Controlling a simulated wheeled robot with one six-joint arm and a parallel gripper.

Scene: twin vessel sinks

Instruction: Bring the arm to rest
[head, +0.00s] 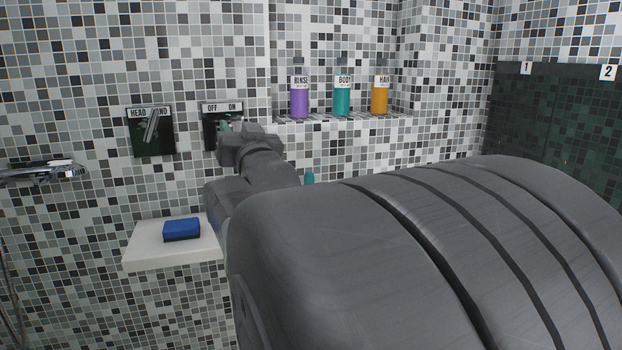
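My arm crosses the lower right of the head view, with a large grey link close to the camera. Its far end, with my gripper (247,147), appears as a dark block just in front of and below the OFF/ON panel (211,108). The fingers cannot be made out, so I cannot tell whether they are open or shut, or whether they touch the panel's control. The lower part of that panel is partly hidden by the arm.
A HEAD/HAND panel (151,132) with a metal lever is left. Purple (299,100), teal (342,100) and orange (379,100) bottles stand in a niche. A blue sponge (181,229) lies on a white ledge (143,243). A chrome fixture (45,170) juts out far left.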

